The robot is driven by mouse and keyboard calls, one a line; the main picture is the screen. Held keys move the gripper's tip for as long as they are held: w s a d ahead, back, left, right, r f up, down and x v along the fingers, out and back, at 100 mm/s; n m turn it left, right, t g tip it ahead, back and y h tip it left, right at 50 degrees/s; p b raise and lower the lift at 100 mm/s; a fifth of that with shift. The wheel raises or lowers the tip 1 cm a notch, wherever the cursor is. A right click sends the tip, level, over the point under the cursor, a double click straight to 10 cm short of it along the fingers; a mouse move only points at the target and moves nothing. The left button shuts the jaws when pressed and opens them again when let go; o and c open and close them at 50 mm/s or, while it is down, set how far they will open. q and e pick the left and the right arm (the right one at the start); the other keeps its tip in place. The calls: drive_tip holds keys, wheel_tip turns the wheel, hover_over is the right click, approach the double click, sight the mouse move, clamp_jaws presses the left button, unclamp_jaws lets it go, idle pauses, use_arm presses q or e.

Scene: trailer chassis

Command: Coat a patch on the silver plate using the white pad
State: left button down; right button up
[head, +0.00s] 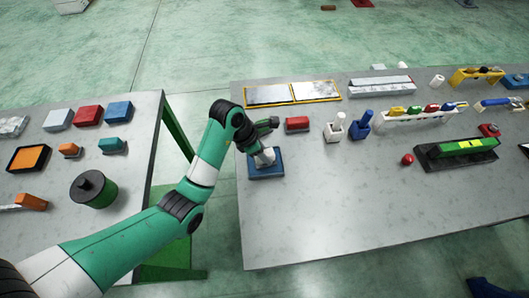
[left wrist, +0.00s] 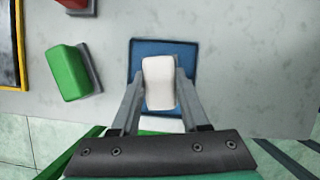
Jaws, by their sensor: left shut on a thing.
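The pad is over a square blue tray (head: 268,173), which also shows in the left wrist view (left wrist: 143,47). I cannot tell whether the pad touches the tray. Silver plates (head: 268,95) lie in a yellow frame at the back of this table, apart from the gripper. My right gripper is not in view.
A green block (left wrist: 67,73) and a red block (head: 297,124) stand close to the tray. White and blue upright-handled tools (head: 361,125), a red ball (head: 407,159) and a black holder (head: 455,153) are further right. The table's front middle is clear.

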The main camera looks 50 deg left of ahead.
use_arm(q)
drive_tip(key=shift+f+b, duration=0.45)
drive_tip(key=shift+f, duration=0.1)
idle(1.1)
wheel_tip(320, 180, up, 7)
drive_tip(key=p, duration=0.7)
drive_tip(key=shift+r, duration=0.1)
idle(0.3)
wheel_tip(320, 180, up, 25)
drive_tip(key=p, duration=2.5)
drive_tip(key=shift+r, duration=0.1)
